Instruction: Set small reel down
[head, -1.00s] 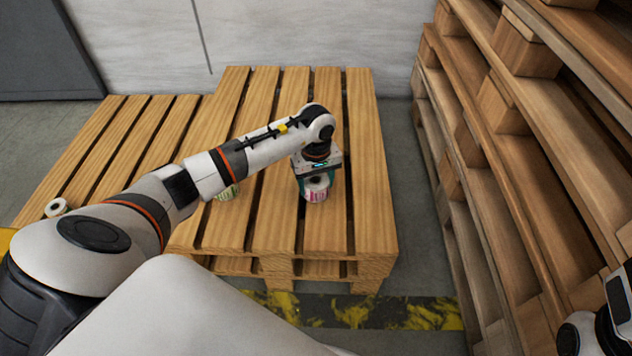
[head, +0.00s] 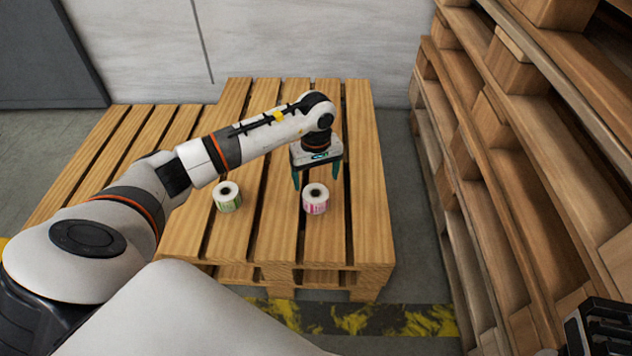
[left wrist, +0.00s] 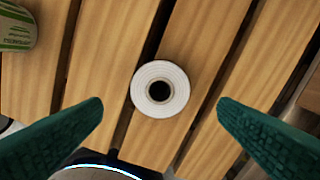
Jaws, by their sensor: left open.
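A small white reel with a pink label (head: 316,199) stands upright on the wooden pallet (head: 365,180). Its top and dark core show in the left wrist view (left wrist: 160,89). My left gripper (head: 317,184) is open above and just behind the reel, with its green fingers apart. In the left wrist view the fingertips (left wrist: 158,107) lie to either side of the reel, not touching it. A second reel with a green label (head: 228,197) stands on the pallet to the left; part of it shows in the left wrist view (left wrist: 16,28).
Stacked pallets (head: 520,150) rise close on the right. A light wall (head: 300,40) stands behind. The pallet boards right of the pink reel are bare. Gaps run between the boards. A dark part at the lower right edge is probably my right arm.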

